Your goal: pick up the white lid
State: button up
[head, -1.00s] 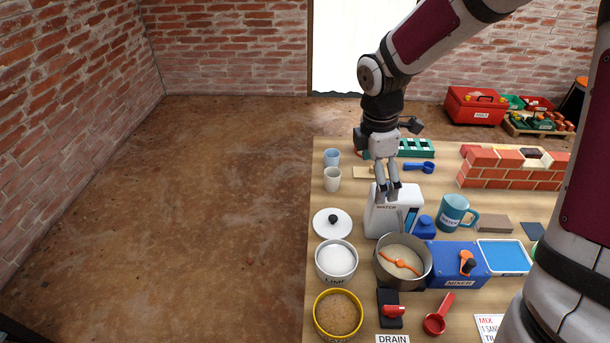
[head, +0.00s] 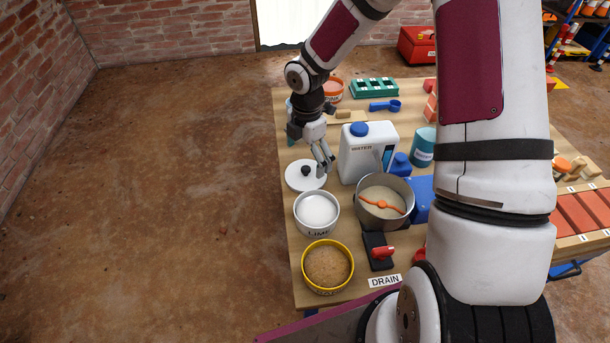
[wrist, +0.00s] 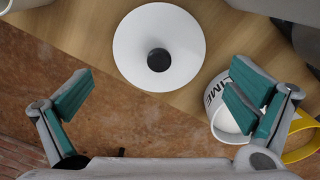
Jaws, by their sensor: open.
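The white lid (head: 297,177) is a flat round disc with a black knob. It lies on the wooden table near its left edge, behind the lime bowl. In the wrist view the lid (wrist: 180,32) is at the upper middle, its knob facing the camera. My gripper (head: 326,169) is above and just to the right of the knob in the head view. In the wrist view my gripper (wrist: 160,98) has its two teal-padded fingers wide apart, with nothing between them. The lid lies beyond the fingertips and is apart from them.
The lime bowl (head: 304,222) stands in front of the lid, and a yellow-rimmed sand bowl (head: 326,290) in front of that. The white water container (head: 350,166) and a steel mixing pot (head: 372,214) stand to the right. Left of the table is bare floor.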

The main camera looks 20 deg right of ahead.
aim_at(306, 168)
jog(key=shift+f+b, duration=1.05)
jog(key=shift+f, duration=1.65)
jog(key=shift+c, duration=0.6)
jog(key=c, duration=1.3)
